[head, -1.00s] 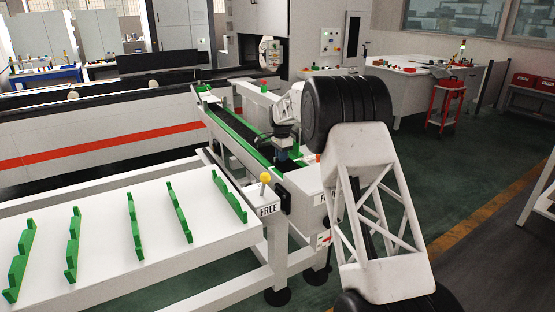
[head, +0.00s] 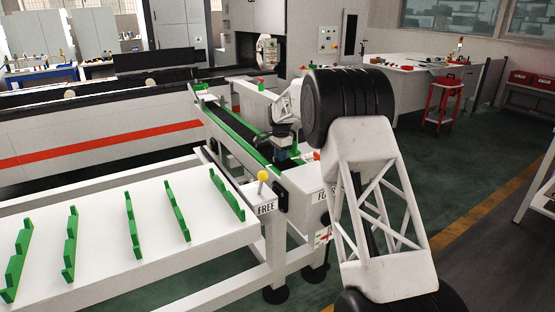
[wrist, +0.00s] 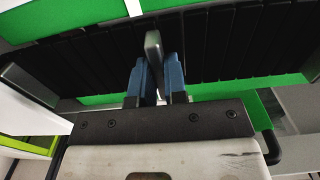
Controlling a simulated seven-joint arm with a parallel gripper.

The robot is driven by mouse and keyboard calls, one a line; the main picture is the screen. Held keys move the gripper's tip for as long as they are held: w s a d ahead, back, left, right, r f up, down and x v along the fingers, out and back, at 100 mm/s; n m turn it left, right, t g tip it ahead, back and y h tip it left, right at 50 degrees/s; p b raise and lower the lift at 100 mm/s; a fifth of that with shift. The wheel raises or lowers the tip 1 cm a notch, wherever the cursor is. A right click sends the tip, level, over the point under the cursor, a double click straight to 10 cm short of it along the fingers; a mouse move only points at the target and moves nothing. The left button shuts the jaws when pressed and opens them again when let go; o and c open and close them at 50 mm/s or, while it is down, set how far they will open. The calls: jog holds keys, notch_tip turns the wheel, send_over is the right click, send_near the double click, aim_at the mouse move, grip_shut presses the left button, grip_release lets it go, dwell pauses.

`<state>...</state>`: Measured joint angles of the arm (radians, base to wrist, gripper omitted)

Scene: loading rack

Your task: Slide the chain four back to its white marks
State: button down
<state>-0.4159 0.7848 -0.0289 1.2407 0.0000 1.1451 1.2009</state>
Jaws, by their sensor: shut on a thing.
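The chain (wrist: 230,40) is a black slatted band between green rails in the wrist view. It also shows as a dark strip in the narrow machine (head: 241,128) in the head view. My gripper (wrist: 157,68) has blue fingers, shut on an upright grey tab (wrist: 153,45) that stands at the chain. In the head view my gripper (head: 282,148) is low over the near end of the machine, partly hidden by my arm. A white mark (wrist: 133,8) crosses the far green rail, slightly left of the tab. Any number on the chain is not visible.
A white table (head: 150,215) with several green stepped strips is at the left. A yellow-knobbed lever (head: 262,178) stands beside a FREE label (head: 267,208). A long white machine (head: 100,140) with a red stripe runs behind. Green floor (head: 465,185) is open at the right.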

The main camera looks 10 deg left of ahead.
jog(key=shift+s+d, duration=0.3)
jog(key=shift+d, duration=0.05)
dwell(0.4)
jog(key=c, duration=1.3)
grip_release()
jog(key=shift+r, duration=0.1)
jog(key=shift+r, duration=2.4)
